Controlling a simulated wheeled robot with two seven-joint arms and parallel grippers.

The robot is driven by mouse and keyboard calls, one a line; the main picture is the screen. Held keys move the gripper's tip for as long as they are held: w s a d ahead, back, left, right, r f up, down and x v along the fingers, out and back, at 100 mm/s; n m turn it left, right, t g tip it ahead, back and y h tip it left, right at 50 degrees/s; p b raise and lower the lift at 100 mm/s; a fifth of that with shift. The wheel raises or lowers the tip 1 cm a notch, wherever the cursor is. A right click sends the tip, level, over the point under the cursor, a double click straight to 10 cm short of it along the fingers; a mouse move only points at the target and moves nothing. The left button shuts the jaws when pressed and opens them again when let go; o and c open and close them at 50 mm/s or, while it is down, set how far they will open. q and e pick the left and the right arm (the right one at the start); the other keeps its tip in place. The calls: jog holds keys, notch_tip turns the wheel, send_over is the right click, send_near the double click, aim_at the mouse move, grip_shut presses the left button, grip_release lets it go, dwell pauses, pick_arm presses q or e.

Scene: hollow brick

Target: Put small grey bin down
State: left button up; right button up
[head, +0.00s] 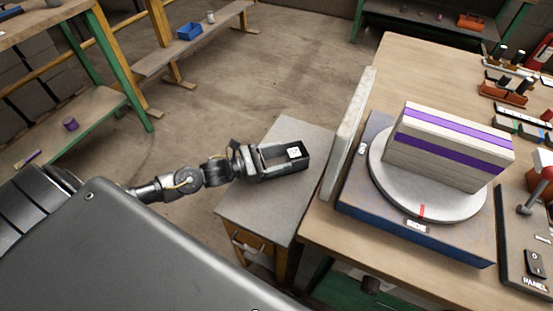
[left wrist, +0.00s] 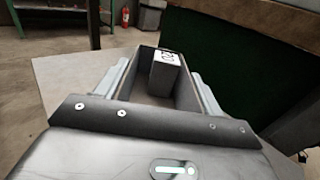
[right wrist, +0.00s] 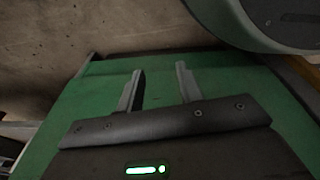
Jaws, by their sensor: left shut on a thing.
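The small grey bin (head: 305,157) is a dark, open-topped box with a white-labelled block (head: 294,152) inside. My left gripper (head: 279,157) is shut on the bin, with a finger along each side. The bin is level over the grey-topped side cabinet (head: 247,195); I cannot tell whether it touches the top. In the left wrist view the bin (left wrist: 207,98) lies between the fingers, and the block (left wrist: 165,76) stands at its far end. My right gripper (right wrist: 158,85) is open and empty above a green surface, seen only in the right wrist view.
Right of the cabinet is a wooden workbench (head: 400,70) with a turntable (head: 425,195) bearing a white and purple striped block (head: 450,148). Bare cabinet top lies in front of and behind the bin.

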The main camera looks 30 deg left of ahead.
pick_arm(q)
jog(key=shift+f, duration=0.6)
pick_arm(e)
jog(key=shift+w+a+r, duration=0.2)
jog(key=shift+w+r, duration=0.15)
pick_arm(q)
jog(key=o, duration=0.5)
jog(key=shift+f, duration=0.15)
jog(key=o, duration=0.5)
pick_arm(e)
jog(key=shift+r, duration=0.2)
jog(key=shift+r, duration=0.1)
